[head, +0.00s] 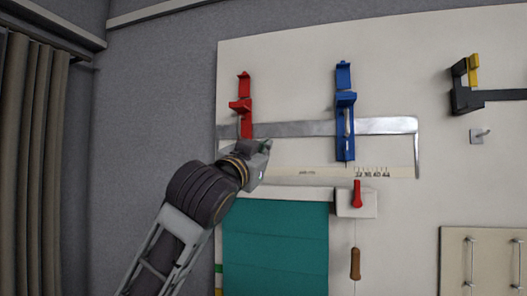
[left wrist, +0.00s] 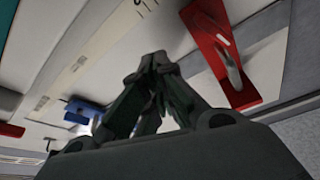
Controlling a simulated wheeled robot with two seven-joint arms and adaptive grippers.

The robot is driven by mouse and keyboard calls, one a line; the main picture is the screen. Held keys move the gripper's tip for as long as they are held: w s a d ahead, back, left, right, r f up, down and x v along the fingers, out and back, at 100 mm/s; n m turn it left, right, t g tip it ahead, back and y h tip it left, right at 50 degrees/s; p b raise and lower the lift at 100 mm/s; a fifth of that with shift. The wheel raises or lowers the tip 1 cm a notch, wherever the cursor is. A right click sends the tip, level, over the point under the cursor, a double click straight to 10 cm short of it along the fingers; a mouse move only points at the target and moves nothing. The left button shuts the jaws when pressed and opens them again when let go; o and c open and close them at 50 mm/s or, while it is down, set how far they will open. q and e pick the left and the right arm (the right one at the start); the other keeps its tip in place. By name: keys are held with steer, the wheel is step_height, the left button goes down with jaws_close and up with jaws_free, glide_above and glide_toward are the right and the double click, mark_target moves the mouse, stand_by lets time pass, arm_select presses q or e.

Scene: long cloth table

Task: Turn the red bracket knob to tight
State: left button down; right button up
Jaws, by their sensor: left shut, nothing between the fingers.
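The red bracket (head: 243,105) is fixed on the pale board at the left, over the left end of a metal bar (head: 300,129). In the left wrist view the red bracket (left wrist: 205,32) is at the upper right, with a grey lever-like part (left wrist: 232,66) on its face. I cannot tell its knob's setting. My left gripper (head: 266,147) is just below and right of the bracket's lower end, which it partly hides. In the left wrist view the gripper's fingertips (left wrist: 155,62) are together and empty, apart from the bracket in the picture. My right gripper is not in view.
A blue bracket (head: 345,110) holds the bar further right. Below are a ruler strip (head: 300,171), a white box with a red handle (head: 357,194), a hanging brown handle (head: 355,263) and a green cloth (head: 275,250). A black and yellow bracket (head: 465,90) is at right.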

arm_select(q)
steer(key=s+a+f+b, duration=0.1)
steer(key=s+a+b, duration=0.2)
steer(key=s+a, duration=0.2)
steer(key=s, duration=0.3)
steer(key=shift+a, duration=0.35)
